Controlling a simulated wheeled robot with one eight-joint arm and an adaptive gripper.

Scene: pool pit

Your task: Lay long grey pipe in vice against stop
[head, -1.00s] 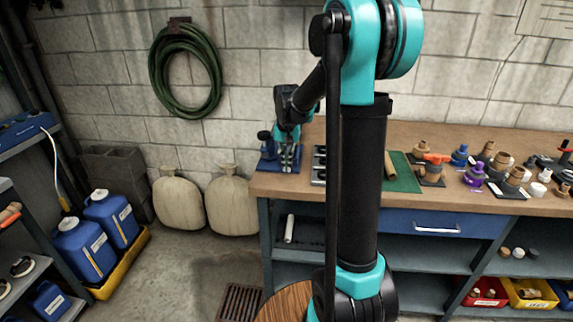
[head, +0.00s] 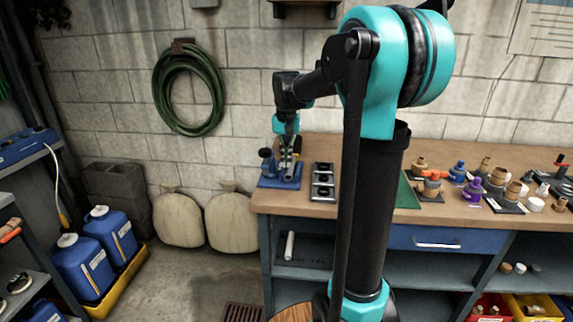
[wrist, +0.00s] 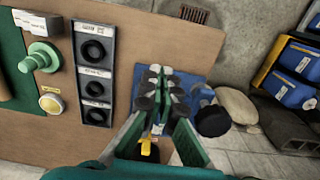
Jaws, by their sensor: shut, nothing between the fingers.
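The blue vice (head: 266,168) sits at the left end of the bench top, and its blue base also shows in the wrist view (wrist: 199,78). My gripper (head: 288,158) is above the vice, pointing down, with its fingers shut and empty. In the wrist view my gripper (wrist: 160,88) covers much of the vice. Something grey shows low at the vice beneath the fingers; I cannot tell whether it is the long grey pipe or part of the vice. The stop cannot be made out. A pale pipe (head: 289,245) lies on the shelf under the bench.
A holder with several dark round openings (head: 323,182) stands right of the vice and also shows in the wrist view (wrist: 94,75). Fittings crowd the bench (head: 420,214) farther right.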

